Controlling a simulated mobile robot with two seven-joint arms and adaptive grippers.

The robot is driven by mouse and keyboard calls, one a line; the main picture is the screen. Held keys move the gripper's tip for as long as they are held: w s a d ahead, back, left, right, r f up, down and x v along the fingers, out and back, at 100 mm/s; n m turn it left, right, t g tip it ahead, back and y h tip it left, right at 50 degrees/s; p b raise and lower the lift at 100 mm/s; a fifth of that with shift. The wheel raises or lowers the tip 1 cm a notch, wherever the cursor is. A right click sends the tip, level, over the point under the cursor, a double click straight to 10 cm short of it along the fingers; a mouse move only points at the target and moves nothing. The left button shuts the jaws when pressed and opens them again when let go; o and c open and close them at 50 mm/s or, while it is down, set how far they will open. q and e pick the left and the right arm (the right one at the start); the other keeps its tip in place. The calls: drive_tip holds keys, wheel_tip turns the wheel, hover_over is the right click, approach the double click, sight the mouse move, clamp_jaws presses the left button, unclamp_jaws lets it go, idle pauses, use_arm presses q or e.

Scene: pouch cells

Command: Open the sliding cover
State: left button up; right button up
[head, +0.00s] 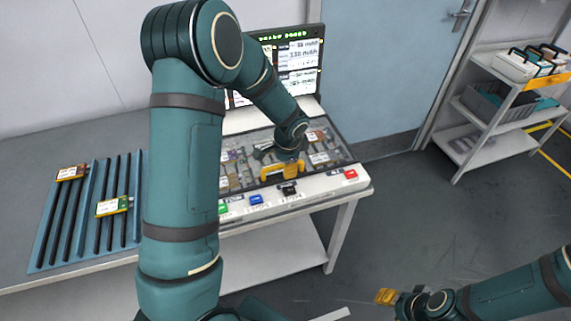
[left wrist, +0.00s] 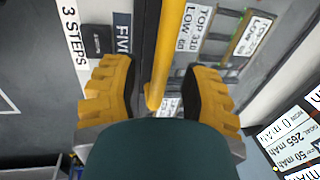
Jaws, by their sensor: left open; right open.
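The station (head: 335,187) on the table has a see-through sliding cover (head: 237,157) over compartments of pouch cells. A yellow handle bar (left wrist: 170,45) on the cover shows in the left wrist view. My left gripper (head: 282,171) is over the front part of the cover. In the left wrist view its open yellow fingers (left wrist: 158,95) stand on either side of the bar, with gaps. My left arm hides the left part of the station in the head view. My right gripper (head: 386,297) is low at the bottom right, away from the station and empty.
A blue rack (head: 42,240) with black bars and two pouch cells (head: 113,206) lies left on the table. Green, blue, black and red blocks (head: 351,175) line the station's front edge. A screen (head: 304,50) stands behind. A shelf cart (head: 490,145) is at right.

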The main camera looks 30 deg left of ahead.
use_arm(q)
drive_tip(key=shift+f, duration=0.1)
clamp_jaws()
idle(0.3)
